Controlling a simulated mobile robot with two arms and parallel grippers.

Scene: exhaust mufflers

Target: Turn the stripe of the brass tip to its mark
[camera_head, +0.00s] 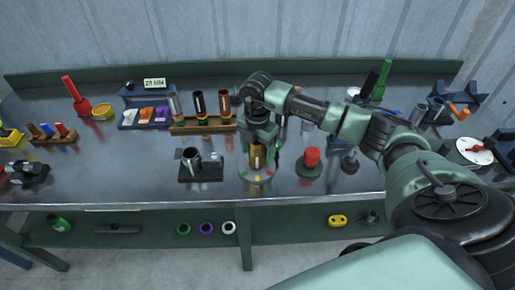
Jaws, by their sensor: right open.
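The brass tip (256,157) stands upright on a round grey base (244,176) near the front middle of the bench. The base carries small coloured marks, with yellow and red ones showing at its front. A dark stripe shows on the front of the tip. My right gripper (261,146) points down over the tip with its fingers open on either side of its upper part. I cannot tell whether the fingers touch it. The top of the tip is hidden by the gripper. My left gripper is not in view.
A dark block with a metal cylinder (193,164) stands left of the base. A red-topped piece (311,159) stands close on the right. A wooden rack (200,125) with several tubes is behind left.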

